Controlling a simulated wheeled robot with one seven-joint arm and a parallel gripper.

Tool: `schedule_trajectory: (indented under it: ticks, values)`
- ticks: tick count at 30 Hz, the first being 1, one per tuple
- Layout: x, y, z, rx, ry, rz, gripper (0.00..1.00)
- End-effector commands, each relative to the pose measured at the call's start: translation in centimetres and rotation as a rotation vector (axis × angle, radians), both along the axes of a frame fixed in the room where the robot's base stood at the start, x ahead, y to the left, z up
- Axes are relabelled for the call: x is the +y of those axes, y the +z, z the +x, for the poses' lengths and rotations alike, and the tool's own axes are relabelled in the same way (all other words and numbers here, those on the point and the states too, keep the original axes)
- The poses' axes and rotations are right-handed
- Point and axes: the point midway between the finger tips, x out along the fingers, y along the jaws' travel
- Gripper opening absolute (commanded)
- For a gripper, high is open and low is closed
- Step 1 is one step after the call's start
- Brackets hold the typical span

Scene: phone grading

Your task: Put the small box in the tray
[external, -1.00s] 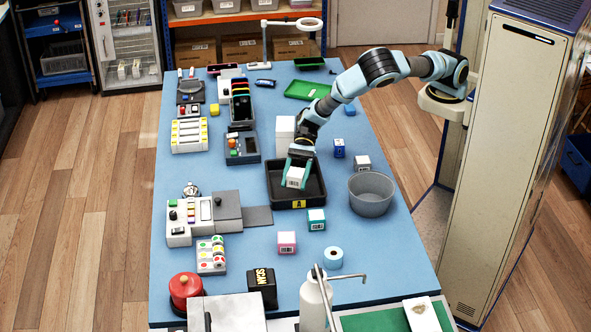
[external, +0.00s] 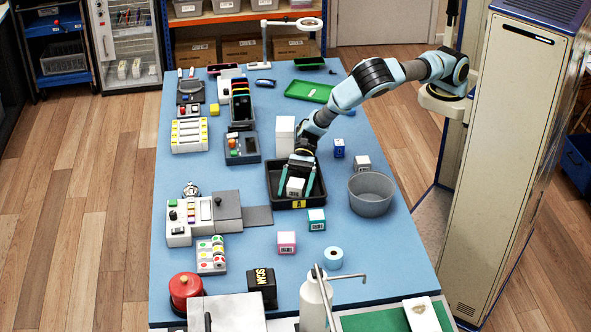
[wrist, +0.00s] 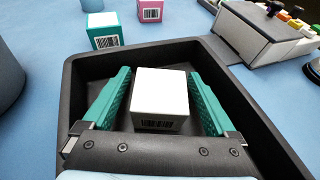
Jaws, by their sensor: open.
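A small white box (external: 295,187) with a barcode label sits inside the black tray (external: 312,202), which has a yellow "A" tag on its front. In the wrist view the box (wrist: 160,92) stands upright on the tray floor, between the two teal fingers. My gripper (external: 296,184) is open around the box, with a gap on each side of it. It also shows in the wrist view (wrist: 160,100), low inside the tray walls (wrist: 72,90).
A grey bin (external: 370,195) stands right of the tray. A teal box (external: 316,219) and a pink box (external: 286,242) lie in front of it. A tall white box (external: 284,137) stands behind, and a grey device (external: 228,212) is to the left.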

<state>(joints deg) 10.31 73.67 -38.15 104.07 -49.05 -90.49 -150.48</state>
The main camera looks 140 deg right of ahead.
Motion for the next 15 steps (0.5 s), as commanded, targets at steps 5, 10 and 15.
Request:
schedule_trajectory:
  ticks: [5, 10, 15]
  values:
    - [0.0, 0.0, 0.0, 0.0, 0.0, 0.0, 0.92]
    - [-0.3, 0.3, -0.4, 0.0, -0.002, -0.001, 0.92]
    - [-1.3, 1.3, -2.8, -0.001, -0.004, -0.001, 0.92]
